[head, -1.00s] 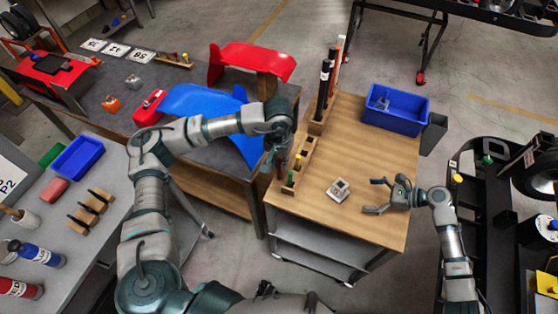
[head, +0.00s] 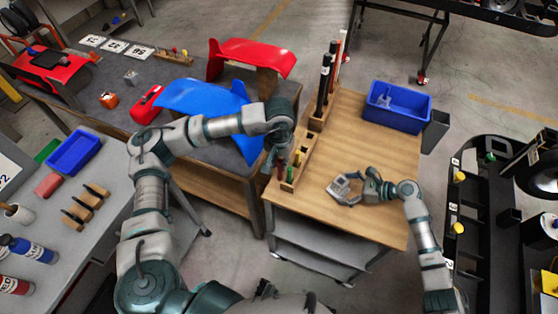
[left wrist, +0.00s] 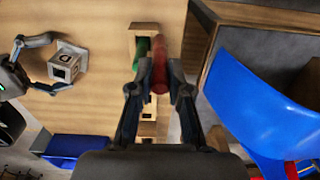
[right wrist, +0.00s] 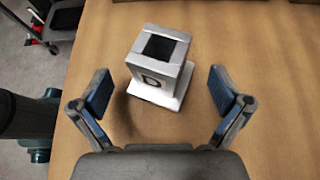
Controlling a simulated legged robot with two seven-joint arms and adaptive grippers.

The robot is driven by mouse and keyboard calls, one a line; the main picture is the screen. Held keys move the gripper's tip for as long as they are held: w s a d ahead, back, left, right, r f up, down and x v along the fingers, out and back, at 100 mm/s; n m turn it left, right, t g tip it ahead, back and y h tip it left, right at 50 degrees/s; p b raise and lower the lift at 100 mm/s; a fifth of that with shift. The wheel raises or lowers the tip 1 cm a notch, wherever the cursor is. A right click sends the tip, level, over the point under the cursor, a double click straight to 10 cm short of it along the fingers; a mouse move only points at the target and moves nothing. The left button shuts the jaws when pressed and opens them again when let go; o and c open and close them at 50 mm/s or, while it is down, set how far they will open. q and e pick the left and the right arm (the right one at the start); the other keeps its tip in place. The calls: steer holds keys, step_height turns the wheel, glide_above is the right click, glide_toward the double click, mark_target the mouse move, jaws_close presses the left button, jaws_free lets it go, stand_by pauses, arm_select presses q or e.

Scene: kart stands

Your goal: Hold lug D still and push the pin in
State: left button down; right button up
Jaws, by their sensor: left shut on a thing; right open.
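Lug D (head: 343,187) is a small grey-white block on a flat base, upright on the wooden bench. In the right wrist view lug D (right wrist: 158,65) shows a square opening on top and a letter on its side. My right gripper (right wrist: 160,89) is open, a finger on each side of the lug, with gaps showing. The left wrist view also shows lug D (left wrist: 66,66) between those fingers. My left gripper (left wrist: 157,88) is shut on a red pin (left wrist: 159,68) beside the wooden pin rack (left wrist: 146,29). The pin's lower end is hard to make out.
A green pin (left wrist: 142,52) stands in the rack close to the red one. Tall dark tubes (head: 324,82) rise behind the rack. A blue bin (head: 398,107) sits at the bench's far right. The bench top (head: 365,145) between rack and bin is clear.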

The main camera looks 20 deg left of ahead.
arm_select(q)
steer(key=shift+w+a+f, duration=0.15)
arm_select(e)
steer(key=shift+w+a+f, duration=0.1)
steer(key=shift+a+f, duration=0.05)
steer(key=shift+a, duration=0.05)
arm_select(q)
steer(key=shift+a, duration=0.2)
arm_select(e)
steer(key=shift+a, duration=0.35)
steer(key=shift+c, duration=1.2)
steer(key=shift+a, duration=0.15)
steer(key=c, duration=1.2)
steer(key=shift+d, duration=0.35)
arm_select(q)
steer(key=w+d+r+n, duration=0.1)
steer(key=w+d+r, duration=0.1)
steer(key=w+r, duration=0.55)
steer(key=d+f+m, duration=0.1)
steer(key=d+f, duration=0.1)
steer(key=d, duration=0.7)
steer(key=d+f+m, duration=0.1)
steer(key=d+f, duration=0.1)
steer(key=d, duration=0.7)
steer(key=shift+s, duration=0.25)
arm_select(e)
steer(key=shift+f, duration=0.1)
